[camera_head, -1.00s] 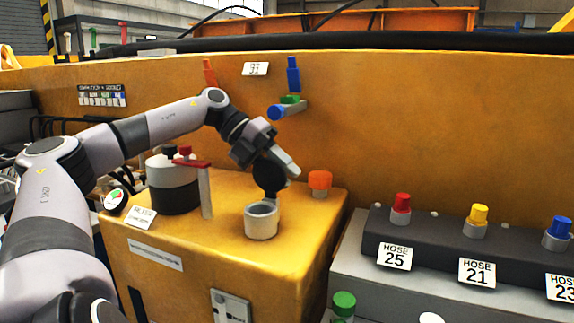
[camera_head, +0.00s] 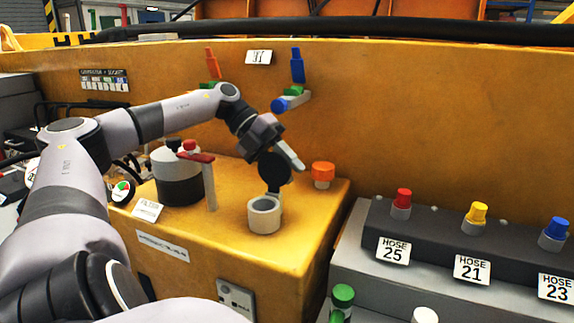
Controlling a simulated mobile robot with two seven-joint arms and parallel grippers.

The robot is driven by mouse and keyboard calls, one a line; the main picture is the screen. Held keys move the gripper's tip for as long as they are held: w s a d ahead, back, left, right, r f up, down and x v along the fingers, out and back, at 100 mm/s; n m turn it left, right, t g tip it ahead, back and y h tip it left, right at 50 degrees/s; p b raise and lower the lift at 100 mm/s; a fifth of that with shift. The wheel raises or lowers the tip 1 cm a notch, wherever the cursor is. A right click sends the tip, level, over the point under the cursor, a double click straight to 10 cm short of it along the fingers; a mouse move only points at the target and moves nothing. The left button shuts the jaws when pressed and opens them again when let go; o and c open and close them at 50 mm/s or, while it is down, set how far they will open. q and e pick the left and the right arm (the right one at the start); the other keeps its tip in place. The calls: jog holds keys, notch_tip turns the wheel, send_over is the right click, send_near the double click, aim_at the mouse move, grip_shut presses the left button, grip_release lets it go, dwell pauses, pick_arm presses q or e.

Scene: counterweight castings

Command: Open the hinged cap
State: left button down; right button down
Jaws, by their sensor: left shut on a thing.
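The hinged cap (camera_head: 274,169) is a dark round disc. It stands raised, roughly upright, above the back of a white cylindrical neck (camera_head: 265,217). The neck's round mouth is uncovered, on top of a yellow box (camera_head: 225,255). My left gripper (camera_head: 279,152) reaches in from the left behind the cap and is shut on it. One pale finger shows to the cap's right; the other finger is hidden. My right gripper does not show.
A red-handled lever (camera_head: 209,185) and a dark canister (camera_head: 179,179) stand left of the neck. An orange knob (camera_head: 322,174) is to its right. A hose block (camera_head: 450,235) with coloured caps lies at the right. A yellow wall (camera_head: 420,110) rises behind.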

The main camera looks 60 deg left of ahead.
pick_arm(q)
jog(key=c, duration=0.9)
grip_release()
jog(key=p+v, duration=0.1)
jog(key=v, duration=0.6)
jog(key=shift+r, duration=0.2)
